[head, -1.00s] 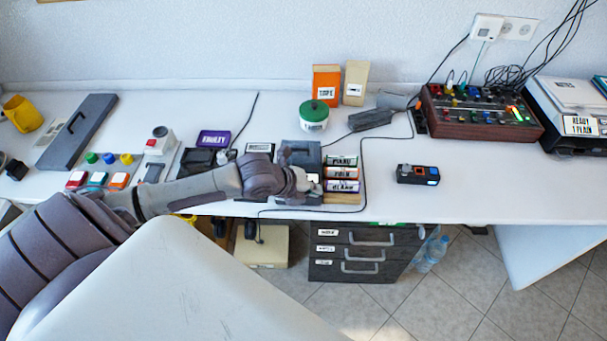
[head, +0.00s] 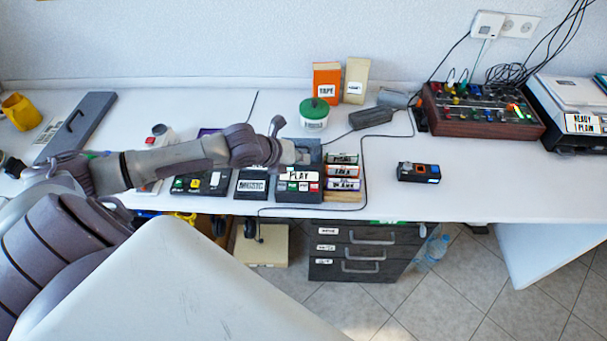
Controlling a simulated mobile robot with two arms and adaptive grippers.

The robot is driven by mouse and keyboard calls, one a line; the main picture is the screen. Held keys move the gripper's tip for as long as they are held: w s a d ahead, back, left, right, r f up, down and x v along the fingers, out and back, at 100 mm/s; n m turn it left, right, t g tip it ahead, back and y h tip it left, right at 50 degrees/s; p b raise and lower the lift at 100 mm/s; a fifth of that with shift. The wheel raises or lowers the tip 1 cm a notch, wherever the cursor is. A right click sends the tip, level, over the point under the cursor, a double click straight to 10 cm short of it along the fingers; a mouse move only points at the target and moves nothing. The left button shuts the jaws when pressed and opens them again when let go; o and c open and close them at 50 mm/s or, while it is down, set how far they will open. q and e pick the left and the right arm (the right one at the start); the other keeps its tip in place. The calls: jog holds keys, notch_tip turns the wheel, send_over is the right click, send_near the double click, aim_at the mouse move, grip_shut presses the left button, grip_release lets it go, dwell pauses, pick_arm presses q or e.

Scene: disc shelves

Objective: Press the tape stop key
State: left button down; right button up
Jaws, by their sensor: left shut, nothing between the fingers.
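The dark tape deck (head: 285,197) stands near the front edge of the table. A white label reading PLAY (head: 296,173) shows on it, above a row of small coloured keys (head: 298,187), with green ones and a red one at the right end. I cannot read which key is stop. My left gripper (head: 277,140) is shut and empty. It is above the back left part of the deck, apart from the keys, and hides some of the deck behind them. My right gripper is not in view.
A stack of labelled cassettes (head: 343,172) stands right of the deck. A dark button box (head: 200,184) and a labelled box (head: 252,184) are left of it. A green-lidded tub (head: 314,113) stands behind. A thin cable runs beside the cassettes. The table's right middle is mostly clear.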

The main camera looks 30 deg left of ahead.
aim_at(302, 187)
pick_arm(q)
notch_tip(302, 187, down, 7)
jog(key=b, duration=0.6)
jog(key=shift+f, duration=0.4)
jog(key=shift+f, duration=0.2)
dwell(0.6)
jog(key=shift+f, duration=0.2)
